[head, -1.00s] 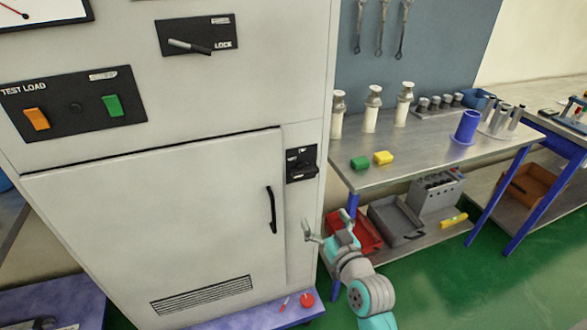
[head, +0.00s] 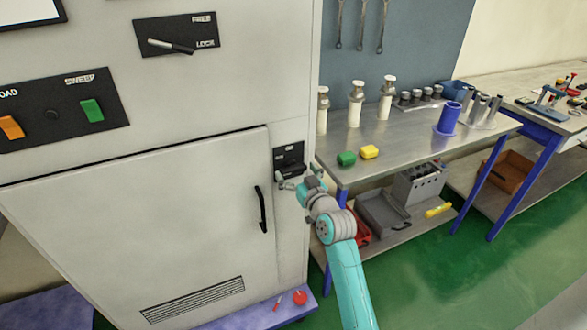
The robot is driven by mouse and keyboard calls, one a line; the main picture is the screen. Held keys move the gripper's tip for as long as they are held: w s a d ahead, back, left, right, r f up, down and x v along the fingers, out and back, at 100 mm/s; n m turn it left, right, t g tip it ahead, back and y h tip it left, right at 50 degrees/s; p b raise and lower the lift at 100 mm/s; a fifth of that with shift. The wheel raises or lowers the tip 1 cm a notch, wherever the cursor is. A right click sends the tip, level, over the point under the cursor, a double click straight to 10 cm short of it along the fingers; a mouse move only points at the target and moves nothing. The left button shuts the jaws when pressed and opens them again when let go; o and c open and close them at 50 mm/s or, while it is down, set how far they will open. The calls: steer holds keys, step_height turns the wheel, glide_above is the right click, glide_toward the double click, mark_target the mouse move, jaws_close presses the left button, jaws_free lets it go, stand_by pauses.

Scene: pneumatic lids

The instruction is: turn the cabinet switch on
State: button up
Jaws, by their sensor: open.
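The grey cabinet (head: 150,215) fills the left of the head view. The cabinet switch (head: 288,159) is a small black panel on the narrow strip right of the door; its lower part is close behind my gripper and its lever position is hard to make out. My gripper (head: 290,180) is open and empty, at the lower edge of this black panel. I cannot tell whether the fingers touch it.
The door has a black handle (head: 261,208). Above are a lock lever panel (head: 176,35) and a test-load panel (head: 52,116). Green floor (head: 450,290) is open at lower right.

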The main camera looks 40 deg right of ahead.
steer(key=shift+x, duration=0.9)
steer(key=c, duration=0.9)
